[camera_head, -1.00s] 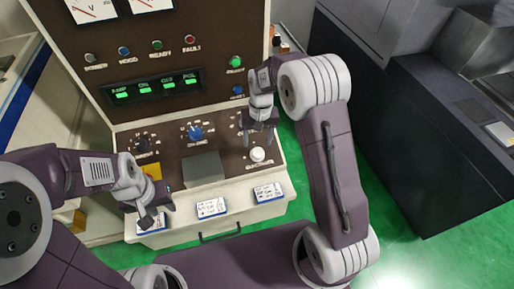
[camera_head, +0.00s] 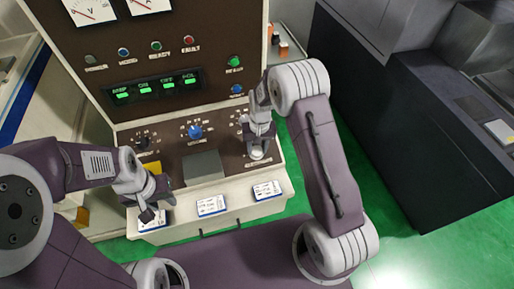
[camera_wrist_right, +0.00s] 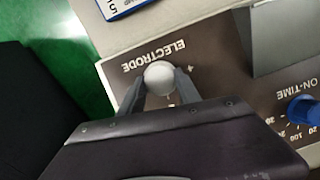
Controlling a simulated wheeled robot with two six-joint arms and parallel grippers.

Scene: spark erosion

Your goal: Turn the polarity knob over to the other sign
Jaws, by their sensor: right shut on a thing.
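The polarity knob (camera_wrist_right: 158,75) is a pale round knob on the dark panel marked ELECTRODE, with a plus sign printed beside it in the right wrist view. In the head view the knob (camera_head: 256,155) is partly covered by my right gripper (camera_head: 260,148). My right gripper (camera_wrist_right: 159,88) is shut on the knob, one finger on each side, also in the right wrist view. The knob's pointer cannot be made out. My left gripper (camera_head: 153,203) hangs over the left front of the console, fingers apart and empty.
A blue ON-TIME knob (camera_head: 195,132) and a grey block (camera_head: 203,166) are left of my right gripper. Small labelled cards (camera_head: 211,205) line the console's front. A dark machine (camera_head: 390,130) stands to the right. Green floor (camera_head: 365,215) lies between.

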